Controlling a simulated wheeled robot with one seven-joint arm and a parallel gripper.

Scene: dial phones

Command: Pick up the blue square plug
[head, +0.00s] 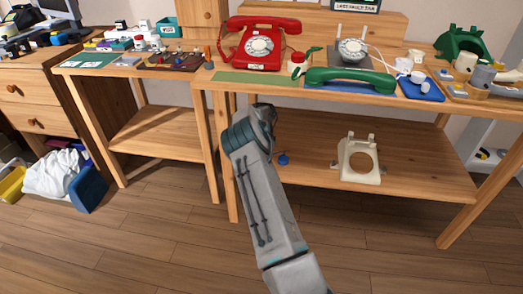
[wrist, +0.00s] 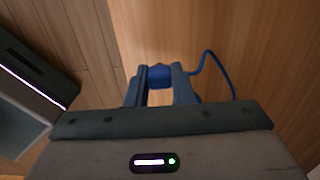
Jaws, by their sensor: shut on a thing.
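The blue plug (wrist: 158,77) sits between the fingertips of my gripper (wrist: 160,84) in the wrist view. The gripper is shut on it, and the fingers hide part of its sides. A blue cord (wrist: 217,66) curves away to the right over the wooden surface. In the head view my arm reaches down to the lower shelf and hides the gripper. A small blue piece (head: 283,159) shows just right of the arm there; I cannot tell if it is the plug or its cord.
A cream phone housing (head: 359,160) stands on the lower shelf (head: 420,165) to the right. On the table above are a red dial phone (head: 262,45), a green handset (head: 350,80) and a green mat (head: 255,79). A table leg (head: 229,165) is close left of my arm.

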